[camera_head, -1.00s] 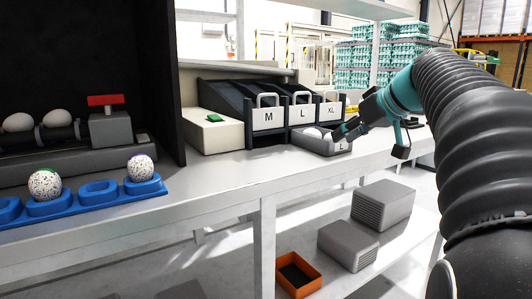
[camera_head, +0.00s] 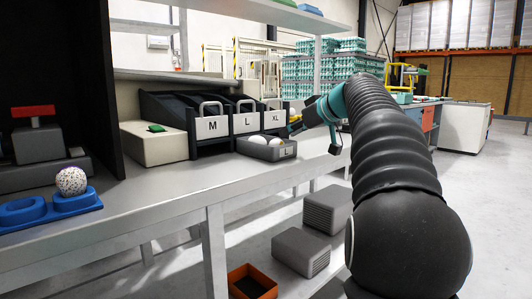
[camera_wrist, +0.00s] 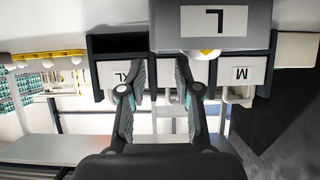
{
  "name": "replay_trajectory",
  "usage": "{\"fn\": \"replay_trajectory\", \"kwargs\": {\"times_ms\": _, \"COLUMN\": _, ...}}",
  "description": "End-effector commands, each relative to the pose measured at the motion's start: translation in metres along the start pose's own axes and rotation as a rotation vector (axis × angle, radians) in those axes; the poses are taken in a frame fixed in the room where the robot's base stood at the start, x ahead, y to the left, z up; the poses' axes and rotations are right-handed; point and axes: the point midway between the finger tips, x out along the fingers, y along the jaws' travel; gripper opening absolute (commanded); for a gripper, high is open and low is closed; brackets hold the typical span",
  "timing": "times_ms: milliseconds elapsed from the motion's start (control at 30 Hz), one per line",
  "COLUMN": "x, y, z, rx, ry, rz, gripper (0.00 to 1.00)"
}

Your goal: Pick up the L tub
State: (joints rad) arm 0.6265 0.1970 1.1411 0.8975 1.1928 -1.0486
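The L tub (camera_head: 268,153) is a grey open tub on the bench with white eggs in it, in front of the L and XL bins. In the wrist view, which is upside down, its wall (camera_wrist: 170,35) and white L label (camera_wrist: 214,21) fill the top middle. My gripper (camera_head: 292,127) is just above and beside the tub's right end in the head view. In the wrist view my gripper (camera_wrist: 157,65) has its two fingers apart with nothing held between them. I cannot tell whether a finger touches the tub.
The M bin (camera_head: 212,127), L bin (camera_head: 246,122) and XL bin (camera_head: 274,117) stand behind the tub. A beige box (camera_head: 155,146) is left of them. The bench top (camera_head: 205,180) in front is clear. A lower shelf holds grey boxes (camera_head: 300,252) and an orange crate (camera_head: 252,282).

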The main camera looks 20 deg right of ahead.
Motion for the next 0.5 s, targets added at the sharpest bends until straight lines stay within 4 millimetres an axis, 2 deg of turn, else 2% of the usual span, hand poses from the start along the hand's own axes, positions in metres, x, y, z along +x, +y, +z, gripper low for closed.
{"fn": "replay_trajectory", "kwargs": {"times_ms": 167, "x": 0.009, "y": 0.001, "z": 0.001, "rx": 0.000, "ry": -0.001, "rz": -0.001, "gripper": 0.32}}
{"fn": "replay_trajectory", "kwargs": {"times_ms": 500, "x": 0.052, "y": 0.005, "z": 0.004, "rx": 0.001, "ry": -0.003, "rz": -0.002, "gripper": 0.32}}
